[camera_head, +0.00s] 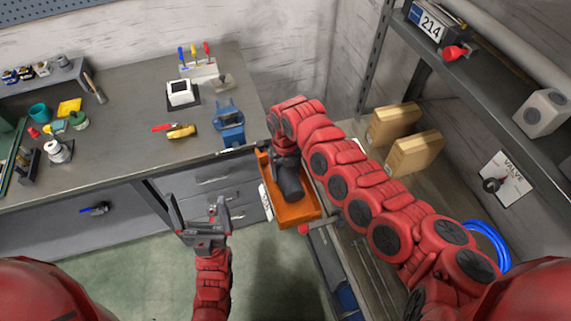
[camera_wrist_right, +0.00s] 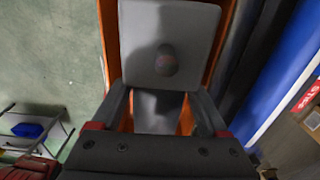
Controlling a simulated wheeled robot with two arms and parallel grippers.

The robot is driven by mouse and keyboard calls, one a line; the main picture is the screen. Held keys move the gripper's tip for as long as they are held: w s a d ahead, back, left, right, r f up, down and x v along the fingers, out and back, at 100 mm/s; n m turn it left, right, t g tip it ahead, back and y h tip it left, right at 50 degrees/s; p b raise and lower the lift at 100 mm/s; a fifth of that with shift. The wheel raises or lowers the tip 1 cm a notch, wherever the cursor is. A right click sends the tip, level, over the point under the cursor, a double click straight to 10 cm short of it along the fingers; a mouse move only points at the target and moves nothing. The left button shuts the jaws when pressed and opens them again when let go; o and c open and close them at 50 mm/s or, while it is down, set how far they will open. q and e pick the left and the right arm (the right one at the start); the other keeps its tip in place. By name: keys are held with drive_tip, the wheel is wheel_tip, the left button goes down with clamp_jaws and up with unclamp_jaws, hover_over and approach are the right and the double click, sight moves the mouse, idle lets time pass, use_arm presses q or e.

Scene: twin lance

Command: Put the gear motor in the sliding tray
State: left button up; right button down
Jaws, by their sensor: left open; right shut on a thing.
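The orange sliding tray (camera_head: 298,213) juts out at the front of the right-hand shelf, with a white label on its left side. My right gripper (camera_head: 289,185) is over the tray, pointing down. In the right wrist view its fingers (camera_wrist_right: 162,112) are shut on the gear motor, whose square grey face (camera_wrist_right: 140,65) with a round dark centre shows beyond the fingertips. Orange tray walls (camera_wrist_right: 110,40) show on both sides of it. I cannot tell whether the motor touches the tray floor. My left gripper (camera_head: 198,213) is open and empty, over the floor before the drawers.
A grey workbench (camera_head: 115,150) on the left carries a blue vise (camera_head: 229,125), tools and small parts. Cardboard boxes (camera_head: 413,152) stand on the right shelf, beside a blue hose coil (camera_head: 490,240). The green floor between is clear.

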wheel_tip(320, 180, down, 3)
drive_tip(key=shift+a+r+p, duration=0.15)
drive_tip(key=shift+r+p, duration=0.05)
drive_tip(key=shift+p, duration=0.1)
drive_tip(key=shift+f, duration=0.15)
drive_tip(key=shift+f, duration=0.1)
unclamp_jaws()
drive_tip(key=shift+s, duration=0.1)
